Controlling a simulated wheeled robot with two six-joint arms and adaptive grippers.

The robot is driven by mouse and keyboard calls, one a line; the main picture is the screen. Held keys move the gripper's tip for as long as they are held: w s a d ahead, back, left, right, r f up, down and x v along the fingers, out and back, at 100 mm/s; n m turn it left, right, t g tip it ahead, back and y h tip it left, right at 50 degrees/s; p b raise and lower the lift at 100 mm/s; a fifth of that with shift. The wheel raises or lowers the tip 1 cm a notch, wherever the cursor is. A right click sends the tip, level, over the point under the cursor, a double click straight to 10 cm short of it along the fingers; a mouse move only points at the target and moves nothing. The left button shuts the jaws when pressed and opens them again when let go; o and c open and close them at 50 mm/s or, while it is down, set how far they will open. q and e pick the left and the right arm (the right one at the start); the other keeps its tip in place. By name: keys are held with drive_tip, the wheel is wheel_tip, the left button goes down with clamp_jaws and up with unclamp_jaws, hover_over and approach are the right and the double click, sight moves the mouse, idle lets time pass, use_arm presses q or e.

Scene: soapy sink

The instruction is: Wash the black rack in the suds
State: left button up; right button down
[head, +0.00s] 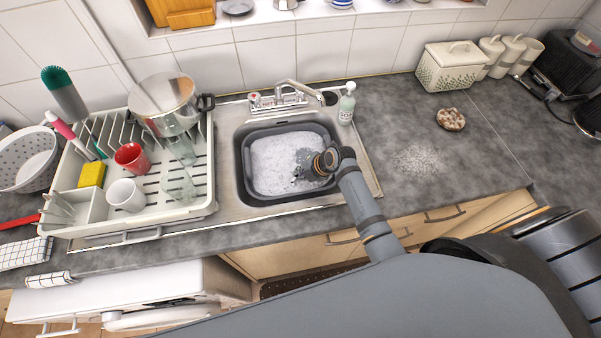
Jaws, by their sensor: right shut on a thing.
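A dark grey tub (246,177) sits in the steel sink and holds white suds (275,160). My right gripper (304,172) reaches into the tub from the right, its fingertips low at the suds on the right side. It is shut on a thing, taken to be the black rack. The rack is mostly hidden by suds and gripper, and its outline cannot be made out. A dark patch breaks the foam around the fingertips. My left gripper is not in view.
A white dish drainer (150,222) with a pot (165,100), red mug (131,158), white mug (126,194) and glasses stands left of the sink. The faucet (285,97) and soap bottle (347,104) are behind it. The counter at right is mostly clear.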

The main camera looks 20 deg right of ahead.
wheel_tip(320, 180, up, 12)
drive_tip(key=p, duration=0.5)
drive_tip(key=shift+p, duration=0.4)
